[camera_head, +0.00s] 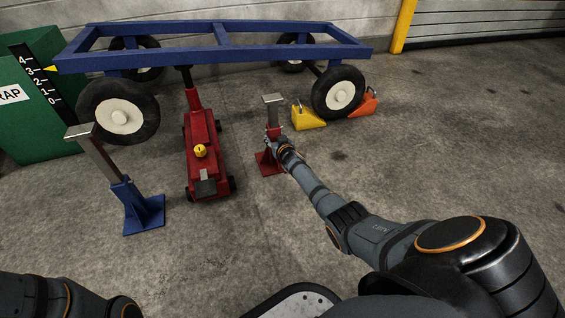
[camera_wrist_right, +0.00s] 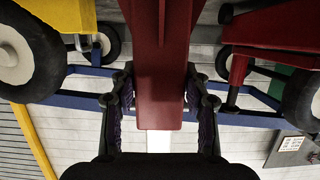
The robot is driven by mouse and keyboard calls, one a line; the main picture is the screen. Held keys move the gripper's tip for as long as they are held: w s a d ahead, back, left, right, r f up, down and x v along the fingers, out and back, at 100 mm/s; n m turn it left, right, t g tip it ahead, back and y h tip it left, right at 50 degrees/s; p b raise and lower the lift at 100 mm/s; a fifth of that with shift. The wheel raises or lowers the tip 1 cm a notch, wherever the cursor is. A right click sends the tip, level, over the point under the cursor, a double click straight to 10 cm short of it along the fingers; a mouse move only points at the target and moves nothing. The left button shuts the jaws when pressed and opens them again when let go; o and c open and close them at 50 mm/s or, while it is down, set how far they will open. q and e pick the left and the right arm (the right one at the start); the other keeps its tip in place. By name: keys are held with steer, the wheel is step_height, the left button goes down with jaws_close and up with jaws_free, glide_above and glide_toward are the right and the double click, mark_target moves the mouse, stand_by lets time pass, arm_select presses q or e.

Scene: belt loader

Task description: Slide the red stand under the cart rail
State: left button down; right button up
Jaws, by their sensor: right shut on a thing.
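The red stand (camera_head: 267,163) stands upright on the floor just in front of the cart, with a grey post and flat top plate (camera_head: 272,98). The plate shows below the near blue cart rail (camera_head: 225,63) in the head view, apart from it. My right gripper (camera_head: 282,147) is shut on the red stand's column, reaching it from the near right. In the right wrist view the red column (camera_wrist_right: 160,75) fills the middle between my fingers, and the picture is upside down. My left arm shows only at the bottom left; its gripper is out of view.
A red floor jack (camera_head: 203,150) reaches under the cart, left of the red stand. A blue stand (camera_head: 140,208) is at left. A yellow chock (camera_head: 308,117) and an orange chock (camera_head: 370,102) sit by the right wheel (camera_head: 338,92). A green box (camera_head: 35,135) stands far left.

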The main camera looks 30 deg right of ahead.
steer(key=shift+r, duration=0.1)
steer(key=o, duration=1.4)
steer(key=shift+o, duration=0.4)
steer(key=v, duration=1.2)
steer(key=shift+a, duration=0.15)
